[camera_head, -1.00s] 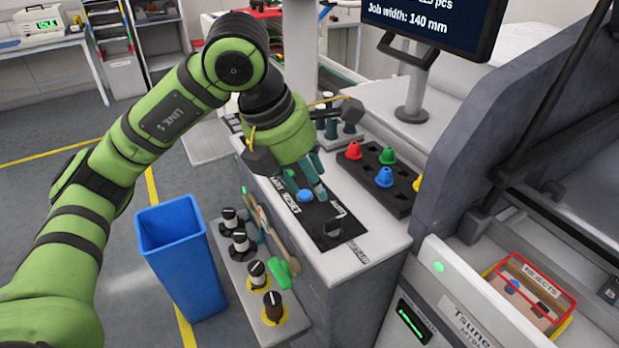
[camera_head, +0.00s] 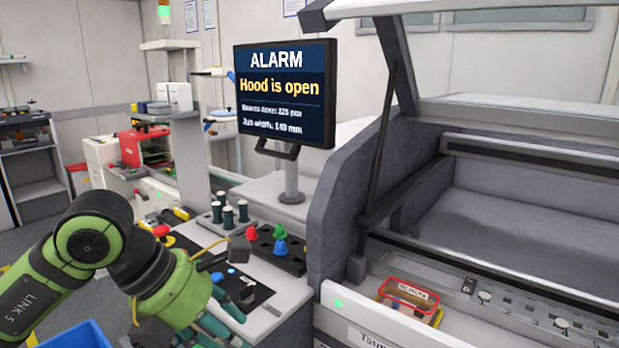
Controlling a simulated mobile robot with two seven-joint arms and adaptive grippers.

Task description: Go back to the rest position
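My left arm comes in from the left. Its green wrist hangs over the control panel (camera_head: 262,292), and my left gripper (camera_head: 228,312) points down and right with its teal fingers low over the panel's front part. The fingers overlap in this view, so their gap is hard to judge. I see nothing held between them. A blue button (camera_head: 217,277) shows on the panel just behind the fingers. My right gripper is not in view.
A monitor (camera_head: 284,92) reads "ALARM, Hood is open". A black rack (camera_head: 290,262) holds red, green and blue cones. The machine's hood (camera_head: 440,8) is raised at right. A red-rimmed rejects tray (camera_head: 408,291) lies below it. A blue bin (camera_head: 75,335) stands at bottom left.

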